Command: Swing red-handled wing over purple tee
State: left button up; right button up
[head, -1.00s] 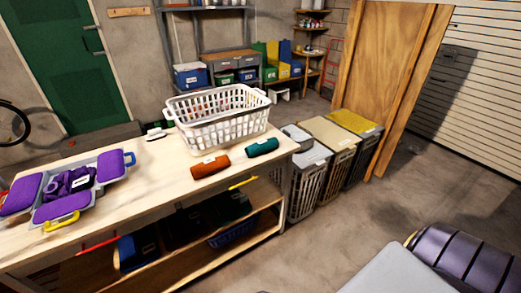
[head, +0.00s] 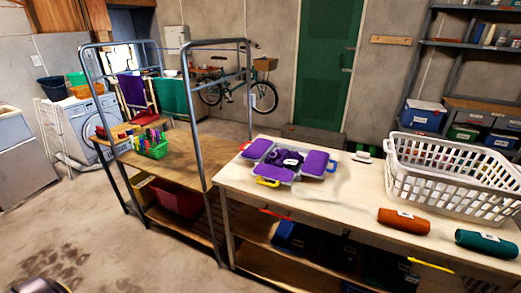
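A grey folding board with purple-covered wings lies on the light wooden bench. Its left wing (head: 257,149) has a small red handle (head: 246,145) at its outer edge. The front wing (head: 274,173) has a yellow handle, and the right wing (head: 315,162) has a blue handle. The wings look spread open. A crumpled dark purple tee (head: 284,157) with a white label lies in the middle between them. Neither gripper shows in the head view.
On the bench (head: 345,195) stand a white laundry basket (head: 440,190), an orange roll (head: 403,221) and a teal roll (head: 487,243). A metal-framed workbench (head: 190,152) with a green crate (head: 150,148) adjoins on the left.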

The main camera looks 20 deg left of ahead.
aim_at(256, 149)
jog(key=j+z, duration=0.15)
jog(key=j, duration=0.5)
jog(key=j+z, duration=0.15)
jog(key=j, duration=0.5)
jog(key=k+j+z, duration=0.1)
jog(key=j, duration=0.55)
jog(key=k+j+z, duration=0.15)
jog(key=j, duration=0.5)
jog(key=k+j+z, duration=0.15)
jog(key=j, duration=0.5)
jog(key=k+j+z, duration=0.15)
jog(key=j, duration=0.45)
jog(key=k+j+z, duration=0.15)
jog(key=j, duration=0.5)
jog(key=k+j+z, duration=0.15)
jog(key=j, duration=0.4)
jog(key=k, duration=0.05)
